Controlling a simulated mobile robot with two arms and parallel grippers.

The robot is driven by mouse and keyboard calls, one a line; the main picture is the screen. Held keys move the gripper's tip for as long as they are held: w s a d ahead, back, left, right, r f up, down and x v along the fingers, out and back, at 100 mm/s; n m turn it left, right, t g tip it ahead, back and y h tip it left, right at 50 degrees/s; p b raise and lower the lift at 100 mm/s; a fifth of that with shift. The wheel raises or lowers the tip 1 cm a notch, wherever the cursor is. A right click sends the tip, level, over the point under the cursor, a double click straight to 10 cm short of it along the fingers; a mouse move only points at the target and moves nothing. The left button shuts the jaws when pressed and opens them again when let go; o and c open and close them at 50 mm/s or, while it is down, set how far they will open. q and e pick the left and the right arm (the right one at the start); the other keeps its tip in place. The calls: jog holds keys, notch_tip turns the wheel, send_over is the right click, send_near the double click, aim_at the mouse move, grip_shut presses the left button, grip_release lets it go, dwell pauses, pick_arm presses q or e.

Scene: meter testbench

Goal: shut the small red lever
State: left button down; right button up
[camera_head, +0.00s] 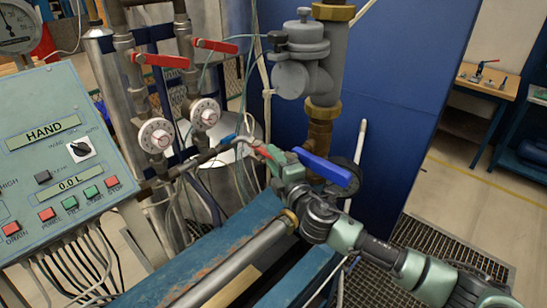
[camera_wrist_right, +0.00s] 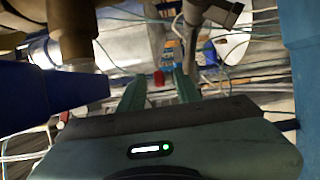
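A small red lever (camera_head: 262,150) sits on the thin dark pipe in the middle of the head view, right at the tips of my right gripper (camera_head: 274,156). In the right wrist view, a small red piece (camera_wrist_right: 158,77) shows between the two green fingers of the right gripper (camera_wrist_right: 160,85). The fingers stand apart, with gaps beside the red piece, so the gripper looks open around or just short of it. Contact cannot be told. My left gripper is not in view.
A large blue lever (camera_head: 326,170) is close beside my right gripper and also shows large in the right wrist view (camera_wrist_right: 45,92). Two longer red levers (camera_head: 160,60) (camera_head: 215,46) sit on upright pipes. A control panel (camera_head: 60,150) stands left; a blue cabinet (camera_head: 400,90) stands behind.

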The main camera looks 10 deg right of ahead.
grip_shut()
dwell(1.4)
